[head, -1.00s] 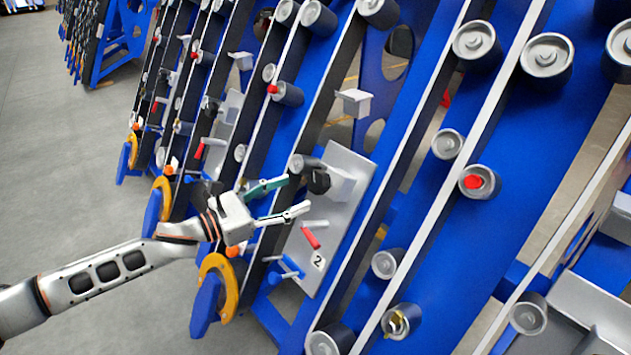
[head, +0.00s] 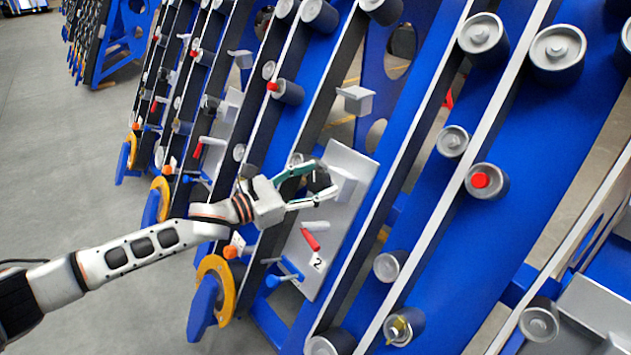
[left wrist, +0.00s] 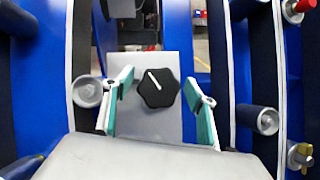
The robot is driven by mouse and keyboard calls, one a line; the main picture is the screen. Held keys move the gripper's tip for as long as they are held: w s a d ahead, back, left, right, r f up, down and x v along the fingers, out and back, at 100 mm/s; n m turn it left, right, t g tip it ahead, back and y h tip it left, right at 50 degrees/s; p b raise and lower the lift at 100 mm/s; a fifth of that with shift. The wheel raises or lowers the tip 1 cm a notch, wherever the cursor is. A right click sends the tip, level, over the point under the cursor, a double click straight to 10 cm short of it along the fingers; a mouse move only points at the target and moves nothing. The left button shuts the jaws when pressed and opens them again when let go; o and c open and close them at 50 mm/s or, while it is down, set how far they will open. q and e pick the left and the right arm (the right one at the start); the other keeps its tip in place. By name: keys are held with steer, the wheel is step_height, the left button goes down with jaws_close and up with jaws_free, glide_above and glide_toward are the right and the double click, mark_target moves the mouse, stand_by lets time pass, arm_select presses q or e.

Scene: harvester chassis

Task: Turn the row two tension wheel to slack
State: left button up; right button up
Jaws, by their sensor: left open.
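The row two tension wheel is a black lobed knob (left wrist: 158,88) with a white pointer line, on a grey panel. The pointer aims to the upper left in the left wrist view. In the head view the black knob (head: 319,180) is partly covered by my gripper. My left gripper (head: 312,187) is open, with its green-padded fingers on either side of the knob. In the left wrist view the left gripper (left wrist: 161,100) has a gap between each finger and the knob. The grey panel (head: 345,215) bears a "2" label (head: 317,263). My right gripper is not in view.
Below the knob on the panel are a red-handled lever (head: 310,238) and a blue-handled lever (head: 284,277). A grey box (head: 355,99) sticks out above the panel. Blue beams with grey rollers (head: 482,34) stand close on the right. Open floor (head: 70,170) lies at left.

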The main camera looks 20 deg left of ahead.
arm_select(q)
steer(key=c, duration=1.1)
